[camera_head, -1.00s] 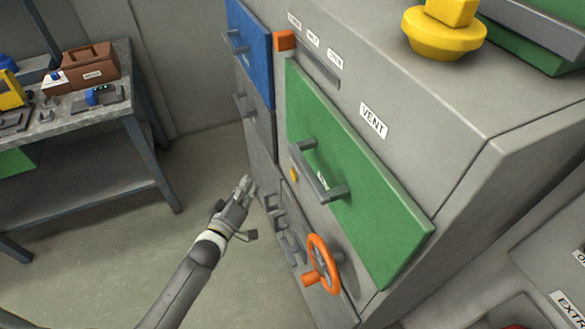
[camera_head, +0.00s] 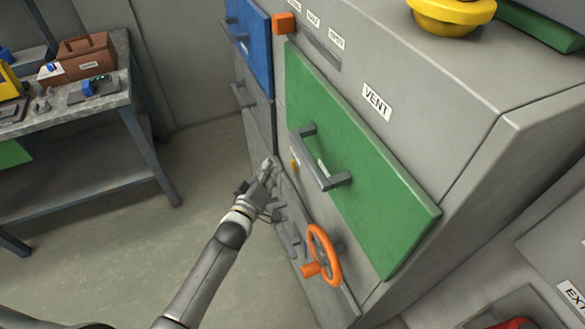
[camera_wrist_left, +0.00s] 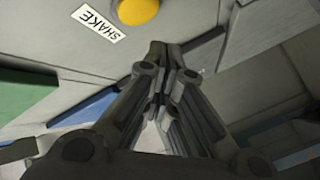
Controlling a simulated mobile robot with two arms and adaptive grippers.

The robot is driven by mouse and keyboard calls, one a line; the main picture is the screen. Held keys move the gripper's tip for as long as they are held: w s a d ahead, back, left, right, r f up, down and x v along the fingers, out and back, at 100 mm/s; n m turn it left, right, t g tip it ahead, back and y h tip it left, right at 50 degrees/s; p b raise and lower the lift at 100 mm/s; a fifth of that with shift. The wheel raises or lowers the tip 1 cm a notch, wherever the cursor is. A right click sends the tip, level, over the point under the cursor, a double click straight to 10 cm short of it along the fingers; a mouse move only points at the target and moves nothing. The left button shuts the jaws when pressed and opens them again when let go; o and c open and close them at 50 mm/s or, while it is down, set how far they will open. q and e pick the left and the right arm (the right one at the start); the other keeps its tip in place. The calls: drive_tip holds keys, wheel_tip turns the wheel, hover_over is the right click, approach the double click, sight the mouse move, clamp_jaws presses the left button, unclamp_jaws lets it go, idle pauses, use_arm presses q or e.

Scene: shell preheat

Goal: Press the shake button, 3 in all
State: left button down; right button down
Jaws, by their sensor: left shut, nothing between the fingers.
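The shake button is a round yellow button (camera_wrist_left: 138,10) at the top of the left wrist view, beside a white SHAKE label (camera_wrist_left: 99,17). In the head view the yellow button (camera_head: 294,164) shows small on the grey cabinet front, left of the green door's handle. My left gripper (camera_head: 270,163) is shut and empty, just left of the button and apart from it in the head view. Its fingertips (camera_wrist_left: 165,48) point at the cabinet front below and right of the button in the wrist view. My right gripper is not in view.
The grey cabinet carries a green door (camera_head: 380,190) with a handle, an orange handwheel (camera_head: 322,255), a blue door (camera_head: 250,45) and a VENT label (camera_head: 377,102). A workbench (camera_head: 75,112) with tools stands at the left. The floor between is clear.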

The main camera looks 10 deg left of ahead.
use_arm(q)
drive_tip(key=shift+w+d, duration=0.65)
drive_tip(key=shift+d, duration=0.3)
drive_tip(key=shift+d, duration=0.1)
idle(0.8)
drive_tip(key=shift+w+d, duration=0.2)
drive_tip(key=shift+d, duration=0.05)
drive_tip(key=shift+w+d, duration=0.25)
drive_tip(key=shift+d, duration=0.1)
idle(0.7)
drive_tip(key=shift+s+a, duration=0.5)
drive_tip(key=shift+a, duration=0.2)
drive_tip(key=shift+a+p, duration=0.1)
drive_tip(key=shift+p, duration=0.2)
